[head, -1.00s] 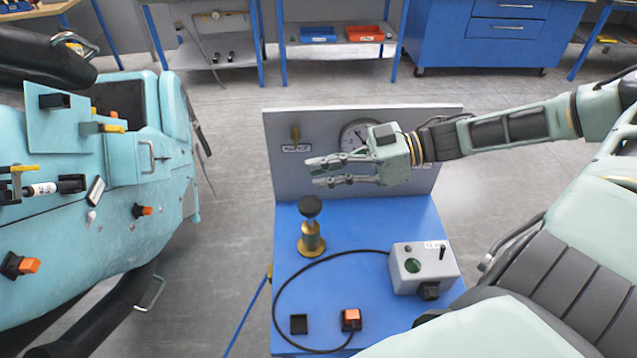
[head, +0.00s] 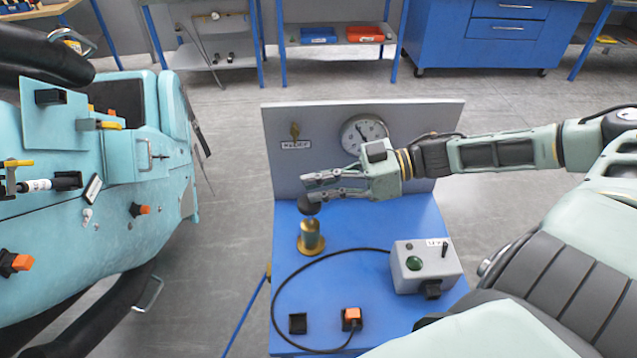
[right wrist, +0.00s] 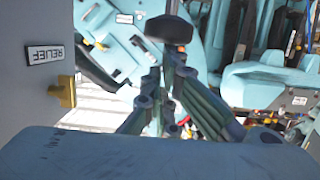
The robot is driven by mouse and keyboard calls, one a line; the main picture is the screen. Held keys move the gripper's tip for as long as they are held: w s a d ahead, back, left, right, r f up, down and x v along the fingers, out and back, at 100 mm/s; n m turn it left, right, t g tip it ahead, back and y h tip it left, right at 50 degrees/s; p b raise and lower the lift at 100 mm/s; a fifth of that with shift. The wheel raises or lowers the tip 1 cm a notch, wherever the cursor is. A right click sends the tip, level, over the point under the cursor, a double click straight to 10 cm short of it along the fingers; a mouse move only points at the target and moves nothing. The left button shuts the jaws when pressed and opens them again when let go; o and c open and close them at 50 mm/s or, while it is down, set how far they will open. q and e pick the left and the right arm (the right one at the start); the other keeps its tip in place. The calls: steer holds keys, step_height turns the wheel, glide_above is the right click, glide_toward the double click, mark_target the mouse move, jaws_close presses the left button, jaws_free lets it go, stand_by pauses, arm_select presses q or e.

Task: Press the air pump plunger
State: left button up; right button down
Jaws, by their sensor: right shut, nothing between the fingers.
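The air pump is a brass cylinder (head: 312,238) standing upright on the blue bench, with a dark round plunger knob (head: 308,206) on top. My right gripper (head: 306,188) is shut and empty. In the head view its fingertips overlap the knob's upper edge; whether they touch it I cannot tell. In the right wrist view the black knob (right wrist: 169,29) shows just beyond the closed fingertips (right wrist: 172,58). My left gripper is not in view.
A grey back panel holds a pressure gauge (head: 363,134) and a brass relief valve (head: 295,131). A grey control box (head: 425,268) with a green button, a cable, an orange connector (head: 351,316) and a black socket (head: 298,323) are on the blue bench (head: 350,232).

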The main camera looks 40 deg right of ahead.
step_height(320, 180, down, 5)
steer(key=shift+f+b, duration=0.1)
steer(key=shift+b, duration=1.15)
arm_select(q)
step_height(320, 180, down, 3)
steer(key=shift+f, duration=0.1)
arm_select(e)
steer(key=shift+r+p, duration=0.45)
steer(key=shift+p, duration=0.05)
step_height(320, 180, up, 4)
steer(key=p, duration=0.3)
steer(key=shift+f+p, duration=0.1)
steer(key=shift+p, duration=0.3)
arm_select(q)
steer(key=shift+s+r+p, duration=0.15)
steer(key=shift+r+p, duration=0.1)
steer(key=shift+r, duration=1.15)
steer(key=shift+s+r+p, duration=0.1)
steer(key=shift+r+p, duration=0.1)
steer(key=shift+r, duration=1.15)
arm_select(e)
steer(key=v, duration=1)
steer(key=shift+f, duration=0.15)
